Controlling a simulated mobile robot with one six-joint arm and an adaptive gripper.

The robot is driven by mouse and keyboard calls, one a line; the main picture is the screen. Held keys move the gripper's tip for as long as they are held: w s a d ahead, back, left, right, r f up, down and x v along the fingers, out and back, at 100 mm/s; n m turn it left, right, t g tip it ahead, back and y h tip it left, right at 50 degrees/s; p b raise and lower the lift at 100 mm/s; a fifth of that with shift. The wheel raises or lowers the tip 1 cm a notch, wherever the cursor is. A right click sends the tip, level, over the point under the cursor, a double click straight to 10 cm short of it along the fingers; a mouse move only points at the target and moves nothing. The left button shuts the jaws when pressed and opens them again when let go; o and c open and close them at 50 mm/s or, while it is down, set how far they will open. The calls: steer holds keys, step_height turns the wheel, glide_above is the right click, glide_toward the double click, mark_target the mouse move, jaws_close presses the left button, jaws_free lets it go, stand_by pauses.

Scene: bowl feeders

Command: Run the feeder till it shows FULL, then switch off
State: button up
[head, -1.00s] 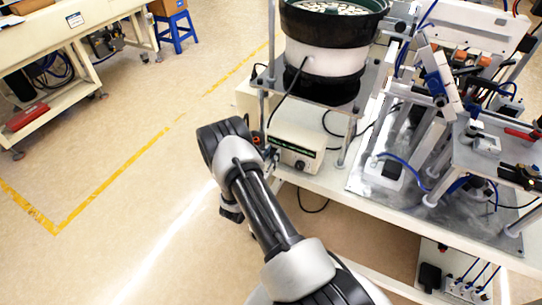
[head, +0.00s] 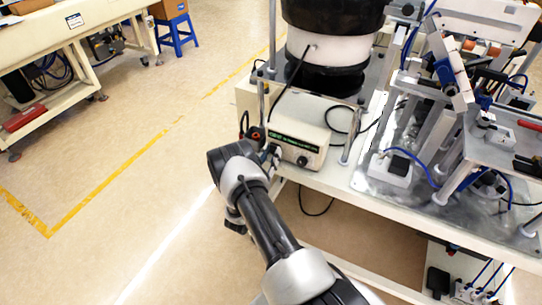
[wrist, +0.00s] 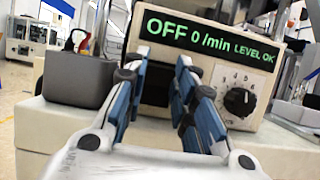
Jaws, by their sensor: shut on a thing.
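The feeder's control box (head: 299,125) stands on the bench edge; its display (wrist: 208,35) reads OFF, 0 /min, LEVEL OK in the wrist view. A black dial knob (wrist: 240,101) with numbers sits at the right of its front. My gripper (wrist: 163,62) is at the box front, left of the knob, its blue-padded fingers either side of a dark switch part (wrist: 156,84). The fingers are shut on that part, though their contact is hard to see. In the head view my wrist partly hides the gripper. The bowl feeder (head: 328,48) stands behind the box; its bowl's inside is out of view.
A grey box (wrist: 78,78) with a plug stands left of the control box. A metal assembly rig (head: 440,130) with blue tubes fills the bench to the right. A black cable hangs below the bench front. The floor at left is clear.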

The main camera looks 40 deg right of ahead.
steer(key=o, duration=1.1)
steer(key=shift+c, duration=0.2)
steer(key=v, duration=1.2)
steer(key=shift+r, duration=0.1)
